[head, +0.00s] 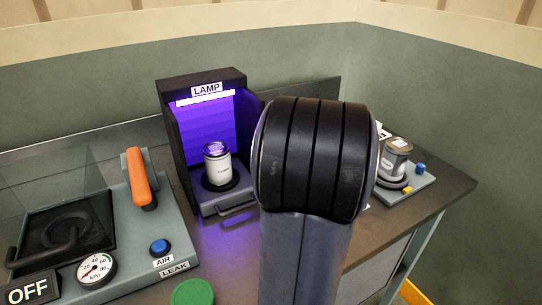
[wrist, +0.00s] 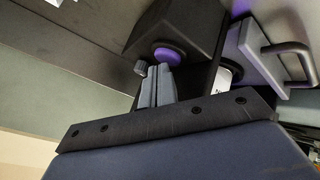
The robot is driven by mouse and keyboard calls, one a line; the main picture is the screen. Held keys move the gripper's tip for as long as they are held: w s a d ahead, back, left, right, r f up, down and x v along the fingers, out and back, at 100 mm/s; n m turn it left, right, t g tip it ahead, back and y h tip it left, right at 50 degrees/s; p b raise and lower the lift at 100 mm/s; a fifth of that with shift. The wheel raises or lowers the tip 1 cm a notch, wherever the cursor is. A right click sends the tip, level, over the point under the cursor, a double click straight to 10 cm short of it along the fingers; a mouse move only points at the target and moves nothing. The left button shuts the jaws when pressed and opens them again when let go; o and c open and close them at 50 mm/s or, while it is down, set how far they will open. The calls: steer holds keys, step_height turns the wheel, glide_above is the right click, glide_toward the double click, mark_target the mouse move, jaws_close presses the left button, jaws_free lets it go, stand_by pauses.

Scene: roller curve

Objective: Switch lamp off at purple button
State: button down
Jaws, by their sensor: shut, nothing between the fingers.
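The lamp (head: 209,120) is a dark box labelled LAMP, lit bright violet inside in the head view. A white canister (head: 218,169) stands upright in it, above a grey drawer front with a handle. The round purple button (wrist: 167,57) shows in the wrist view on a dark housing. My gripper (wrist: 156,84) is shut and empty, its fingertips close to the button's lower edge. I cannot tell whether they touch it. In the head view my arm hides the gripper and the button.
An AIR/LEAK station with an orange lever (head: 138,177) and blue button (head: 160,247) stands at left. A grey canister (head: 396,155) with a small blue button (head: 420,168) stands at right.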

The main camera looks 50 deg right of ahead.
stand_by(0.5)
steer(key=shift+r, duration=0.85)
step_height(320, 180, up, 6)
steer(key=shift+p, duration=1.1)
steer(key=c, duration=2.2)
jaws_free()
